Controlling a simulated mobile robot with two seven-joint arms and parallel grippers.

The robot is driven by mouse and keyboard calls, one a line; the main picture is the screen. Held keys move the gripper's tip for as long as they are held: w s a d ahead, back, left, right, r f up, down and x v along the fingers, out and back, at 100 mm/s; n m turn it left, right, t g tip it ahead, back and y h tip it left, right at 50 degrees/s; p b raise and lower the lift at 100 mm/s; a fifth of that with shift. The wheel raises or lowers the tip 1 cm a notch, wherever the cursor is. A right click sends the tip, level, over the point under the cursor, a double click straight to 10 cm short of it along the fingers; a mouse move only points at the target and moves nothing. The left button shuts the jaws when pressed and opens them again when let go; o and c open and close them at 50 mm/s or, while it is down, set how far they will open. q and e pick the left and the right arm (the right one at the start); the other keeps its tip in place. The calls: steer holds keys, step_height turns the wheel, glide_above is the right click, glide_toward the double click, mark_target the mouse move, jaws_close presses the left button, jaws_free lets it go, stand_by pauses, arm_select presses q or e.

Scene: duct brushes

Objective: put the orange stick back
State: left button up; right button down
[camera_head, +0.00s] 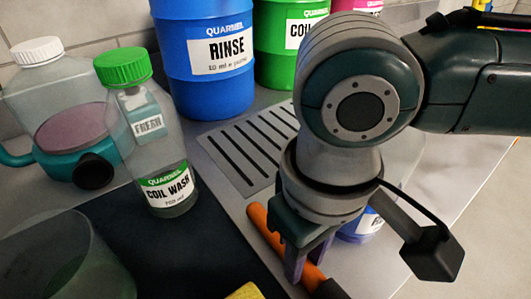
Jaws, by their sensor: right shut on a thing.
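The orange stick (262,229) lies at a slant at the bottom centre of the head view, running from upper left to lower right. Its lower right end meets a black part (328,290) at the frame's bottom edge. My right gripper (306,264) reaches down from above and is shut on the orange stick, hiding part of its middle. Whether the stick touches the surface below is hard to tell. My left gripper is not in view.
A slotted grey drain panel (213,149) lies behind the stick. A Coil Wash bottle (164,178), a teal vessel (60,165) and a clear beaker (65,262) stand left. A blue Rinse drum (205,85) and green drum (276,50) stand behind. A blue-labelled container (366,226) is partly hidden behind my gripper.

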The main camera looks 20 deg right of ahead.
steer(key=c, duration=0.7)
jaws_free()
steer(key=shift+o, duration=0.2)
